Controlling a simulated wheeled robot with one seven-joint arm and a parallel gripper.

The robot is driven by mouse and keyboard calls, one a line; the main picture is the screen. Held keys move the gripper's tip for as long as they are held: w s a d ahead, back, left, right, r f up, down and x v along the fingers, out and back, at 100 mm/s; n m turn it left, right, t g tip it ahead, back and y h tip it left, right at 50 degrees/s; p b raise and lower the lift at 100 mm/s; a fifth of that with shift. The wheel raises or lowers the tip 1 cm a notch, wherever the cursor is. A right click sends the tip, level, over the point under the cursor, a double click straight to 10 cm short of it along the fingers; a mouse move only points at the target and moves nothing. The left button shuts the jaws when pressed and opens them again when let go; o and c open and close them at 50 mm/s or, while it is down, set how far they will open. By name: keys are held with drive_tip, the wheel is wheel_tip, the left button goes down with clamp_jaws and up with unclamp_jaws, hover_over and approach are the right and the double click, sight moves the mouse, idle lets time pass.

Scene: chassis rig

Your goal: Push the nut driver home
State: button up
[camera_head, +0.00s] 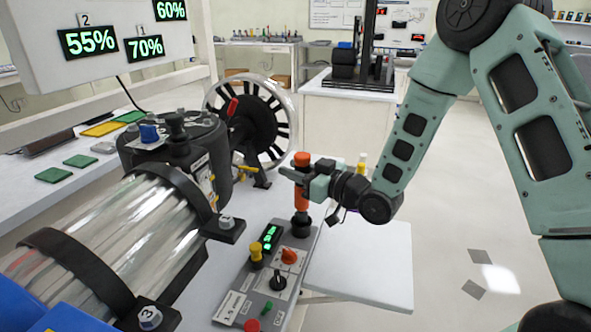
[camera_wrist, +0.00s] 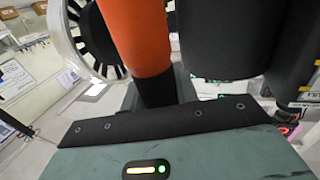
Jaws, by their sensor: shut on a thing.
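The nut driver (camera_head: 301,199) has an orange handle and stands roughly upright at the far end of the grey control panel. Its black lower end meets a dark round holder (camera_head: 301,228) on the panel; how deep it sits cannot be told. My gripper (camera_head: 301,176) comes in from the right and is shut on the orange handle, just below its top. In the wrist view the orange handle (camera_wrist: 138,35) fills the upper middle, with a black section below it. The fingertips are not clear in the wrist view.
The panel (camera_head: 237,303) carries a yellow knob (camera_head: 256,253), an orange knob (camera_head: 289,256), a black knob and a green display. A clear cylinder (camera_head: 120,240) with black clamps lies to the left. A spoked wheel (camera_head: 277,110) stands behind. Open floor lies to the right.

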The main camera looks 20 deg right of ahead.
drive_tip(key=shift+f+b, duration=1.7)
drive_tip(key=shift+f, duration=0.15)
idle(0.8)
drive_tip(key=o, duration=1)
drive_tip(key=shift+p+v, duration=4.7)
drive_tip(key=shift+v, duration=4)
